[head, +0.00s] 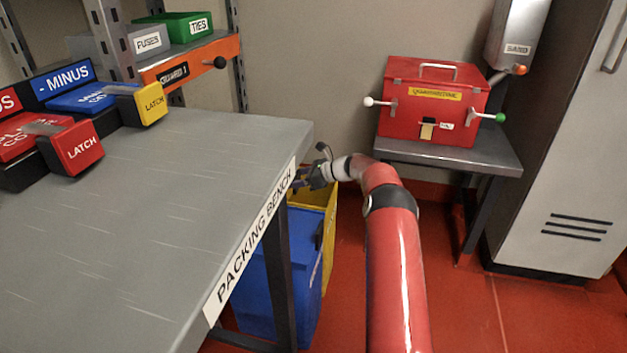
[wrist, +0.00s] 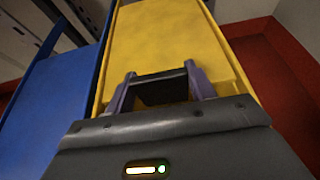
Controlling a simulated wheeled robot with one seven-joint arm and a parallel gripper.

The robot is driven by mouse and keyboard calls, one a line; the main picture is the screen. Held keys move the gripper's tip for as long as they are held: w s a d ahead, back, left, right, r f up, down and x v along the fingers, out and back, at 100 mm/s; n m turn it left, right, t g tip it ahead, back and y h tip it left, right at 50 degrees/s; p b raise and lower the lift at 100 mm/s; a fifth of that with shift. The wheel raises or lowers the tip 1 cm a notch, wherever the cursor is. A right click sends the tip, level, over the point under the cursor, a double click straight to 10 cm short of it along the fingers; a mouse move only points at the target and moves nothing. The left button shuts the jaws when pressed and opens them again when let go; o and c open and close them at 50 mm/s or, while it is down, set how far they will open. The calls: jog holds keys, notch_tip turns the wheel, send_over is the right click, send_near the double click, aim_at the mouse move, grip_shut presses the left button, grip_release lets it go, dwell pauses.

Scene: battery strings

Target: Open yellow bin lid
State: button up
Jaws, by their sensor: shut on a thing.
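The yellow bin (head: 329,235) stands on the floor at the far end of the packing bench, partly hidden by the blue bin and the bench. Its yellow lid (wrist: 175,40) fills the upper middle of the wrist view. My gripper (head: 303,180) is at the top of the yellow bin, beside the bench corner. In the wrist view its two fingers (wrist: 160,84) are shut on a dark handle (wrist: 160,75) at the lid. The handle is partly hidden between the fingers. I cannot tell how far the lid is raised.
The blue bin (head: 281,265) stands right beside the yellow one. The packing bench (head: 170,190) is close on the left of my arm. A red box (head: 430,100) sits on a small table (head: 445,153) at the back right. Red floor is clear right of my arm.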

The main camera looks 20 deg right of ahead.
jog(key=shift+w+a, duration=0.55)
jog(key=shift+a, duration=0.3)
jog(key=shift+w+a, duration=0.55)
jog(key=shift+a, duration=0.25)
jog(key=o, duration=1.4)
jog(key=shift+d, duration=0.15)
jog(key=v, duration=0.7)
jog(key=shift+s+d+r, duration=0.1)
jog(key=shift+s+d, duration=0.05)
jog(key=shift+s, duration=0.05)
